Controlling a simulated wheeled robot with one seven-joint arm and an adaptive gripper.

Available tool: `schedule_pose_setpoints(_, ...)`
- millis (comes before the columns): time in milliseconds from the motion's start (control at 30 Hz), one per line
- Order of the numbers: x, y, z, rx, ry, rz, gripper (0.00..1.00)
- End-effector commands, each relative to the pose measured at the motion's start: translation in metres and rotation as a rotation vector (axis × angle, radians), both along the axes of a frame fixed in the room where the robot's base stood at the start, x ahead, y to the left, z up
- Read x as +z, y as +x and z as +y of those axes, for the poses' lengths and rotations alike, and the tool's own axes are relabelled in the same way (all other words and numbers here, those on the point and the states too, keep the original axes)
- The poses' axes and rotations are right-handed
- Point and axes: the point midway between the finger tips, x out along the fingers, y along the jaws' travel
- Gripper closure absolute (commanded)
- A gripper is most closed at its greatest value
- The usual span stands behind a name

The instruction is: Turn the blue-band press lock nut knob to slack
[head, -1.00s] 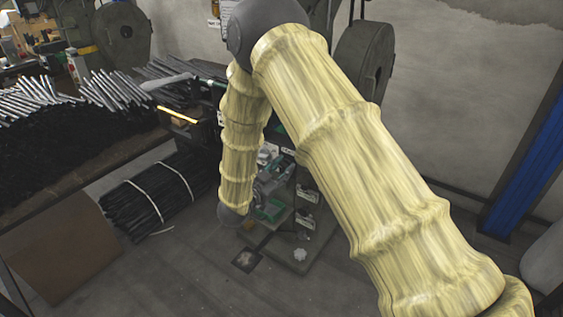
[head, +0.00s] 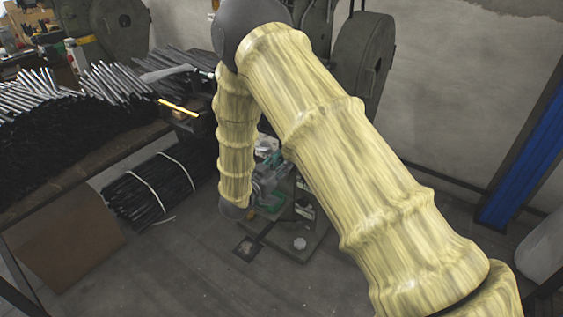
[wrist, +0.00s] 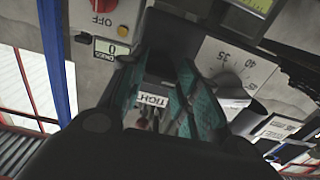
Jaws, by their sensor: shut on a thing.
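In the wrist view, my gripper (wrist: 165,62) reaches forward with its two dark, teal-padded fingers close together. It is shut on a dark part at the press face, which I take to be the lock nut knob; the fingers hide most of it. An upside-down label reading "TIGH" (wrist: 153,98) shows between the fingers. A white dial plate (wrist: 225,60) with the numbers 35 and 40 lies right of the fingers. A blue band (wrist: 55,65) runs down the left side. In the head view, my forearm covers much of the press, and the knob cannot be made out.
In the wrist view, a red control marked OFF (wrist: 102,18) and a small display reading 0 (wrist: 112,48) sit upper left. In the head view, a bench with piled rods (head: 60,125) stands left, a bundle of dark rods (head: 150,190) lies on the floor, and a blue post (head: 525,150) stands right.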

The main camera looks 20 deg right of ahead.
Motion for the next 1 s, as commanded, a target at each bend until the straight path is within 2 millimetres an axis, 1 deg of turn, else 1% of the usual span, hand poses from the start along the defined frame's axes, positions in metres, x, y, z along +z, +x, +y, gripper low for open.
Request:
schedule_pose_setpoints(67,-0.001,0.000,0.001,0.001,0.000,0.001,0.92)
schedule_pose_setpoints(100,-0.001,0.000,0.001,0.001,0.000,0.001,0.61)
schedule_pose_setpoints(167,-0.001,0.000,0.000,0.001,0.000,0.001,0.50)
schedule_pose_setpoints(200,-0.001,0.000,0.000,0.001,0.001,0.001,0.46)
schedule_pose_setpoints(500,0.000,0.000,0.001,0.000,0.000,0.000,0.46)
schedule_pose_setpoints(633,0.000,-0.004,0.006,0.000,0.001,0.001,0.46)
schedule_pose_setpoints(767,0.000,-0.015,0.020,0.003,-0.001,0.001,0.46)
schedule_pose_setpoints(1000,-0.001,-0.042,0.054,0.003,0.000,0.002,0.46)
